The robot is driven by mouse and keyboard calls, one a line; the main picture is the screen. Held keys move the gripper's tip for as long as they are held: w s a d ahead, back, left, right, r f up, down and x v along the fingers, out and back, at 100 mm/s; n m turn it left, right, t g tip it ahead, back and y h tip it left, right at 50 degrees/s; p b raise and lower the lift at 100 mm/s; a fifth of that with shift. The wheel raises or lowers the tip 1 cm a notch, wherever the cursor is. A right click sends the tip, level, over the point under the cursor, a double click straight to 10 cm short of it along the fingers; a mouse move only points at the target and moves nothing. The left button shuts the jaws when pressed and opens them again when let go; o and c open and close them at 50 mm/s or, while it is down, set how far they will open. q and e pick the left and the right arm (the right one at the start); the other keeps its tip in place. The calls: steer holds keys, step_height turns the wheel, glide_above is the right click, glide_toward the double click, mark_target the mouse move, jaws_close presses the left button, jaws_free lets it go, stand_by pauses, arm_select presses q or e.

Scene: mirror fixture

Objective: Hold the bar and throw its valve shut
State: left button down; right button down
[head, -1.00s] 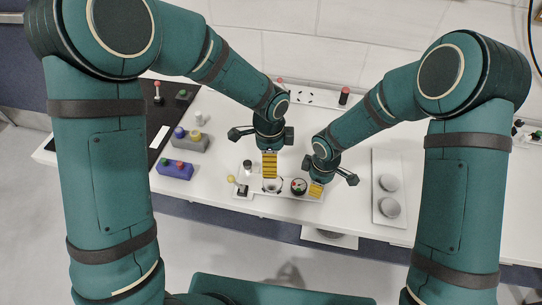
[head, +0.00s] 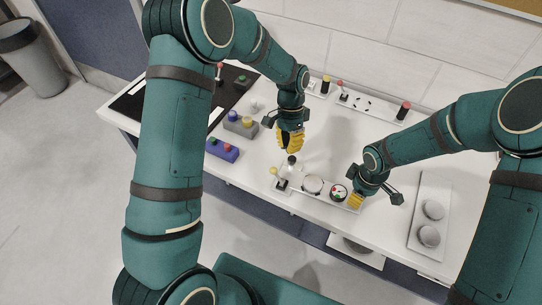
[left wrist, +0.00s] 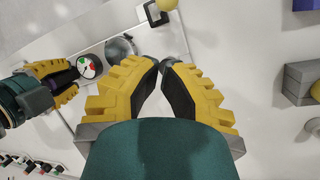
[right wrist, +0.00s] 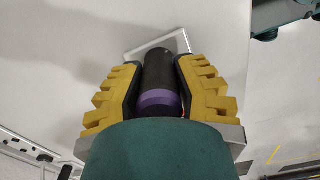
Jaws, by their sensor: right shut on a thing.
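The bar (head: 325,190) is a pale strip near the table's front edge. It carries a round grey disc (head: 312,185) and a dial (head: 338,192) with red and green marks. At its left end are a small valve block (head: 282,184), a yellow ball (head: 273,170) and a dark-topped post (head: 291,161). My right gripper (head: 356,201) is shut at the bar's right end on a black post with a purple band (right wrist: 158,80). My left gripper (head: 290,148) is empty above the left end. Its fingertips (left wrist: 160,62) are close, with a narrow gap.
A blue box (head: 222,150) and a grey box (head: 240,125) with coloured knobs stand to the left. A white tray (head: 415,235) with two round pieces lies to the right. Fixtures (head: 372,105) line the back. The table between is clear.

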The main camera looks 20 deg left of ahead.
mark_target(277, 175)
arm_select(q)
steer(key=w+a+f+n+g+h, duration=0.1)
steer(key=w+a+n+h, duration=0.1)
steer(key=a+n+h, duration=0.7)
steer(key=a+n, duration=0.6)
steer(key=n, duration=0.2)
steer(key=shift+a+f+g, duration=0.2)
steer(key=shift+g, duration=0.2)
steer(key=shift+d, duration=0.1)
steer(key=x, duration=0.9)
steer(key=shift+s+d+f, duration=0.15)
steer(key=shift+d+f, duration=0.05)
steer(key=shift+d, duration=0.05)
steer(key=shift+s+d+r, duration=0.15)
steer(key=shift+s+d, duration=0.25)
steer(key=shift+d, duration=0.2)
steer(key=shift+s+d+r, duration=0.2)
steer(key=shift+s+d, duration=0.25)
steer(key=shift+d, duration=0.2)
steer(key=shift+s+d+r, duration=0.1)
steer(key=shift+s+d, duration=0.15)
steer(key=shift+d, duration=0.15)
